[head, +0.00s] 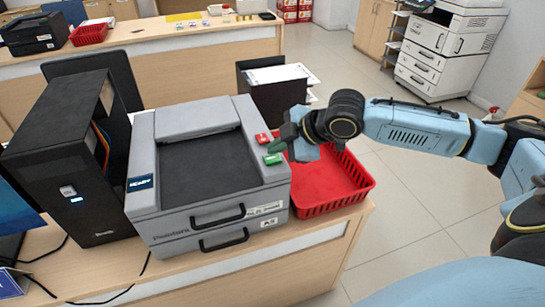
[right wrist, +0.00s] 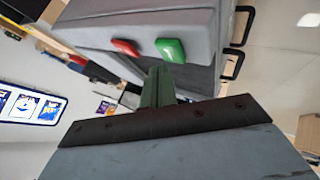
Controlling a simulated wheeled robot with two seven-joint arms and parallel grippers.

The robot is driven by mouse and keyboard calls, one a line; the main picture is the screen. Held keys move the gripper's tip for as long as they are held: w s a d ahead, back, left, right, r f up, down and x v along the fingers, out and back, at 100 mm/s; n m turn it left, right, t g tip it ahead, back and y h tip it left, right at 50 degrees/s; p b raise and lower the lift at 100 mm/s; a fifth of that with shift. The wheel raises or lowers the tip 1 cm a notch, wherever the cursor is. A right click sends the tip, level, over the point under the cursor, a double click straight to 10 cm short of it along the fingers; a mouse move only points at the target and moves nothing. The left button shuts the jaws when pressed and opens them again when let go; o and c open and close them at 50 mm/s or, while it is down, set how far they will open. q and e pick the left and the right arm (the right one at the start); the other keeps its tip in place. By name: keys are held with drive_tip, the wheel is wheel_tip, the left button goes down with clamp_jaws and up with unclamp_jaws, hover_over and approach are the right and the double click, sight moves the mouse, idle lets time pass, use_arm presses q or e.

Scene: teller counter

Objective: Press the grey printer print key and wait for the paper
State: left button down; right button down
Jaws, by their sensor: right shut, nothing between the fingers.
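The grey printer (head: 180,205) stands on the counter with a dark top recess and two drawer handles on its front. A red key (head: 263,138) and a green key (head: 273,159) sit on its right top edge. In the right wrist view the red key (right wrist: 125,48) and the green key (right wrist: 171,49) show side by side on the grey body. My right gripper (head: 277,146) is shut and empty, its green fingertips close beside the keys. In the right wrist view the fingertips (right wrist: 158,75) are just short of the green key; contact cannot be told. My left gripper is out of view. No paper shows on the printer.
A red basket (head: 335,188) stands right of the printer, under my right gripper. A black computer tower (head: 75,160) stands close on the left. A dark file holder (head: 275,90) is behind. The floor to the right is clear.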

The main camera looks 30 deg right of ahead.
sight(277, 159)
drive_tip(key=shift+f, duration=0.3)
drive_tip(key=shift+f, duration=0.55)
idle(0.6)
drive_tip(key=shift+r+p, duration=0.95)
drive_tip(key=shift+p, duration=0.5)
wheel_tip(277, 159, up, 5)
drive_tip(key=p, duration=0.6)
